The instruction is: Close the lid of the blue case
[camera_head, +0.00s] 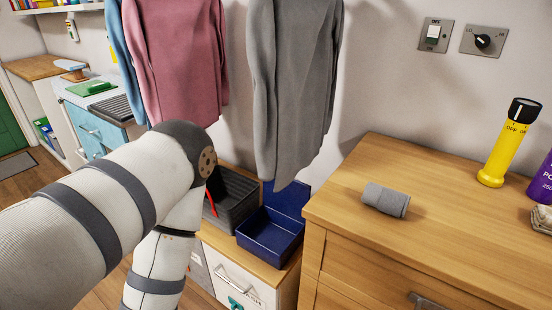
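The blue case (270,237) stands open on a low wooden-topped cabinet, left of the taller wooden dresser. Its inside looks empty. Its lid (290,199) stands raised at the back, partly hidden by the hanging grey shirt. My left arm comes in from the left, bends in front of the scene and runs down past the bottom edge. My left gripper is out of view, and neither my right arm nor my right gripper is in view.
A dark grey tray or crate (238,205) sits beside the case, partly behind my arm. The grey shirt (291,90) hangs above the lid. The dresser (340,205) holds a rolled grey cloth (386,199) and a yellow torch (506,148).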

